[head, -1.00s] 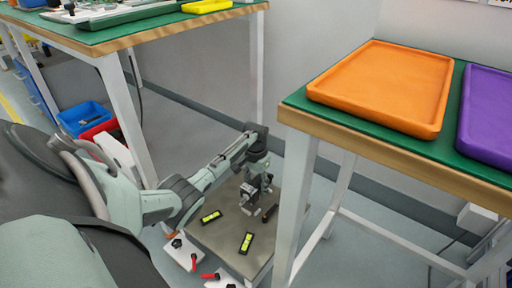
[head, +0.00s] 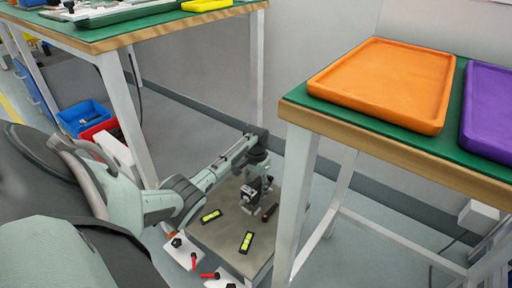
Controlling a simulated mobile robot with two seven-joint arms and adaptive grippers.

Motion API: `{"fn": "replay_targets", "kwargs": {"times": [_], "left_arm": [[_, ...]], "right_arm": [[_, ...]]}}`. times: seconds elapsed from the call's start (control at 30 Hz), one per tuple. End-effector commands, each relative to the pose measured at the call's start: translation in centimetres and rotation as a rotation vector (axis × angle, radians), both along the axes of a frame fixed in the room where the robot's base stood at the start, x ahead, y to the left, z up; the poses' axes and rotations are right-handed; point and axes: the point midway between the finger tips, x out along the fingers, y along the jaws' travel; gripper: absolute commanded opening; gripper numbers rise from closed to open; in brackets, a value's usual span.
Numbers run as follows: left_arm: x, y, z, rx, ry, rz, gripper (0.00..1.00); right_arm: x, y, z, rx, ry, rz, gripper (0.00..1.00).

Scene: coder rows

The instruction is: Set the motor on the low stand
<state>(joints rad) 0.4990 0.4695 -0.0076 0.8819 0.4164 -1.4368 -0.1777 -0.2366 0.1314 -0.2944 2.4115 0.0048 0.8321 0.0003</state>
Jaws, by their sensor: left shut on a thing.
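The low stand (head: 222,240) is a small grey-brown table near the floor, between the two green-topped benches. My left arm reaches in from the left, and my left gripper (head: 260,183) points down over the stand. It is shut on the motor (head: 250,194), a small grey block at the fingertips. The motor is at or just above the stand's top; I cannot tell whether it touches. My right gripper is not in view.
Two black levels with yellow-green vials (head: 246,242) and a dark red-brown rod (head: 270,212) lie on the stand. White plates with red and black knobs (head: 181,252) are at its front left. A bench leg (head: 297,205) stands close on the right, under an orange tray (head: 385,80).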

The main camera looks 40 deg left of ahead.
Motion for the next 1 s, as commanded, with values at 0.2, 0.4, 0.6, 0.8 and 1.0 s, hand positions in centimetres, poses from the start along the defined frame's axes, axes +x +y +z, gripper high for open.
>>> {"fn": "replay_targets", "kwargs": {"times": [0.2,0.4,0.6,0.8,1.0], "left_arm": [[0.3,0.1,-0.2,0.002,-0.006,0.000,0.16],[0.2,0.1,-0.1,0.002,-0.006,0.000,0.16],[0.2,0.1,-0.3,0.002,-0.006,0.000,0.16],[0.2,0.1,-1.0,0.001,-0.005,0.000,0.16],[0.2,0.1,-1.8,0.001,-0.005,0.000,0.16]], "right_arm": [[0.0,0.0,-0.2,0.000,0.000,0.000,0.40],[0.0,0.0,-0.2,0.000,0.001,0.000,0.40],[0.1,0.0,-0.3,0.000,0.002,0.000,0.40],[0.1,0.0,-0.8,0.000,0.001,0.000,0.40],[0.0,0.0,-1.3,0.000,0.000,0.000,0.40]]}}
